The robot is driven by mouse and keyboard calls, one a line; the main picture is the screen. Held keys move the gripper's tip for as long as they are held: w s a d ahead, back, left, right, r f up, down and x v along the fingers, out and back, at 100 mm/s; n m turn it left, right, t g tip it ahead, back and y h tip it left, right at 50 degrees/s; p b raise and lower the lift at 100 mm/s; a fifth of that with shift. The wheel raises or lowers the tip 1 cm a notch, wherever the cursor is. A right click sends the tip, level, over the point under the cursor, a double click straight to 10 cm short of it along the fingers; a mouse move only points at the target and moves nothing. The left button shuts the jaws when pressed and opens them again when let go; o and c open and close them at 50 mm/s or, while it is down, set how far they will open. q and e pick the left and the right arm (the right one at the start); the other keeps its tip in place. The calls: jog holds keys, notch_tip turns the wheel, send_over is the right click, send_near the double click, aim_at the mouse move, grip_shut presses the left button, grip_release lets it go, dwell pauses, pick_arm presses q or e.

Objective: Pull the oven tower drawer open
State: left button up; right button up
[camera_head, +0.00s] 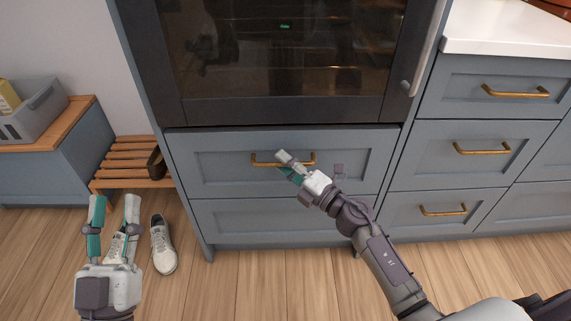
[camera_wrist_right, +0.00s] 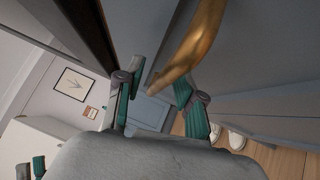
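The oven tower drawer (camera_head: 225,174) is a blue-grey panelled front directly below the dark oven. It looks shut, its front roughly flush with the tower. Its brass bar handle (camera_head: 265,162) runs across the upper middle. My right gripper (camera_head: 284,163) is at the handle's middle, its fingers apart. In the right wrist view the brass handle (camera_wrist_right: 197,42) reaches down towards the gap between the open fingers (camera_wrist_right: 160,86); I cannot tell if they touch it. My left gripper (camera_head: 115,203) is open and empty, low at the left, away from the drawer.
A lower panel (camera_head: 290,218) lies under the drawer. Drawers with brass handles (camera_head: 482,148) stand at the right under a white counter (camera_head: 510,32). A slatted wooden rack (camera_head: 125,160) and white shoes (camera_head: 164,246) are at the left.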

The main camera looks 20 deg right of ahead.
grip_shut()
dwell(0.4)
